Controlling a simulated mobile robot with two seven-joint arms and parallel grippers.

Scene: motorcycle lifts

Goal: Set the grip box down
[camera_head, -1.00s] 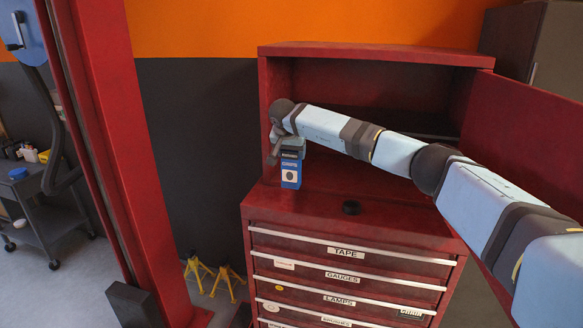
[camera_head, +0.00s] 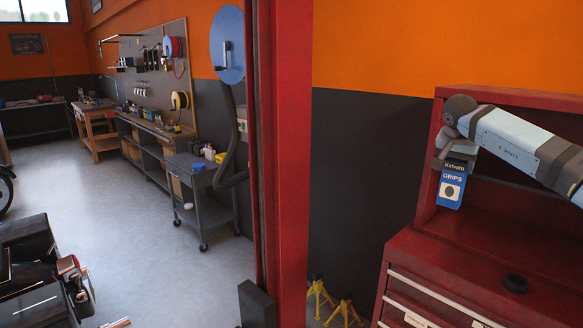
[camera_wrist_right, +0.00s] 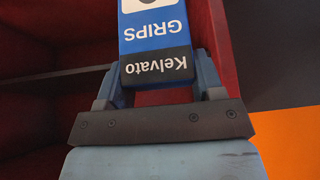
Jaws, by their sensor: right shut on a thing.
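The box's far end runs out of that view. My left gripper is not in view.
Yellow jack stands (camera_head: 343,313) are on the floor. A grey cart (camera_head: 200,190) and workbenches stand farther left.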

